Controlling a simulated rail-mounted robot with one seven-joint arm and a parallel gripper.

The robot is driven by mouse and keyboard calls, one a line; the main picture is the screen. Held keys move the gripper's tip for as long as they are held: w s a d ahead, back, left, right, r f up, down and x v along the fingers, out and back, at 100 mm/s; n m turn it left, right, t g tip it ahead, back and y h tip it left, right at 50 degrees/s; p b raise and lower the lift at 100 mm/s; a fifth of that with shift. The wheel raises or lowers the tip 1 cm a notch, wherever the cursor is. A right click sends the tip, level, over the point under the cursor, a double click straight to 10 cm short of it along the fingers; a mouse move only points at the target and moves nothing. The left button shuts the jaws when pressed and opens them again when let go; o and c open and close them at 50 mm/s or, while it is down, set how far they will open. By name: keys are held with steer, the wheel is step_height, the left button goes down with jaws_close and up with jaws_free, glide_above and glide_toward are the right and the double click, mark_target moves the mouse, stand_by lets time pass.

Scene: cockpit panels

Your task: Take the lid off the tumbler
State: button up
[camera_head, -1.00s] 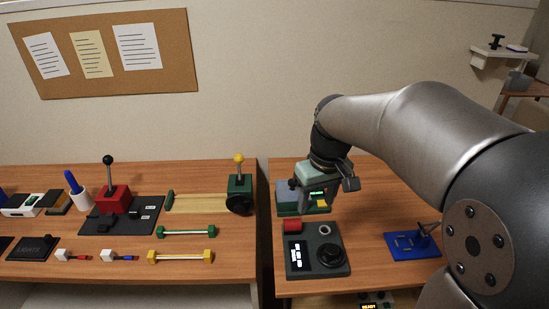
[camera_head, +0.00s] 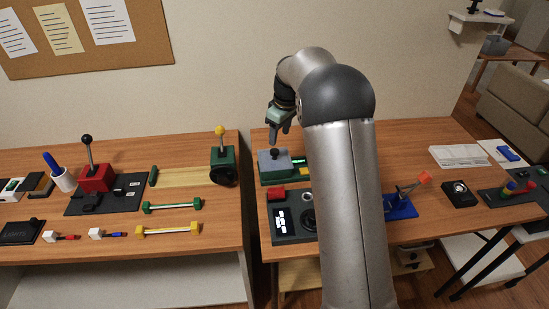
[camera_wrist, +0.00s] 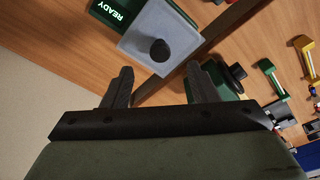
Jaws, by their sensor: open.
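The tumbler (camera_head: 272,179) is a green box on the right table, close to the wall, with a lit READY display on its right side. Its grey lid (camera_head: 267,162) sits on top with a black knob (camera_head: 275,153). In the wrist view the lid (camera_wrist: 180,38) and knob (camera_wrist: 160,50) show beyond the fingertips. My gripper (camera_head: 278,139) is open and empty, above the lid and apart from it. In the wrist view both fingers (camera_wrist: 160,75) are spread, with the knob roughly centred ahead of the gap.
In front of the tumbler lies a dark panel (camera_head: 284,238) with a red block (camera_head: 276,195) and a black dial. A blue base (camera_head: 402,209) stands to the right, partly behind my arm. On the left table, a green box with a yellow-knobbed lever (camera_head: 222,158) stands near the gap between tables.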

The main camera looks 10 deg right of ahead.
mark_target(275, 150)
step_height(275, 150, down, 3)
steer(key=shift+w+a+r, duration=0.15)
steer(key=shift+r, duration=0.05)
steer(key=shift+w+a+f+p, duration=0.2)
steer(key=shift+f+p, duration=0.1)
steer(key=shift+f, duration=0.55)
steer(key=shift+w+a+f+p, duration=0.15)
steer(key=shift+f+p, duration=0.15)
steer(key=shift+f, duration=0.5)
steer(key=shift+w+a+f+p, duration=0.1)
steer(key=shift+w+f+p, duration=0.15)
steer(key=shift+f, duration=0.6)
steer(key=c, duration=1.1)
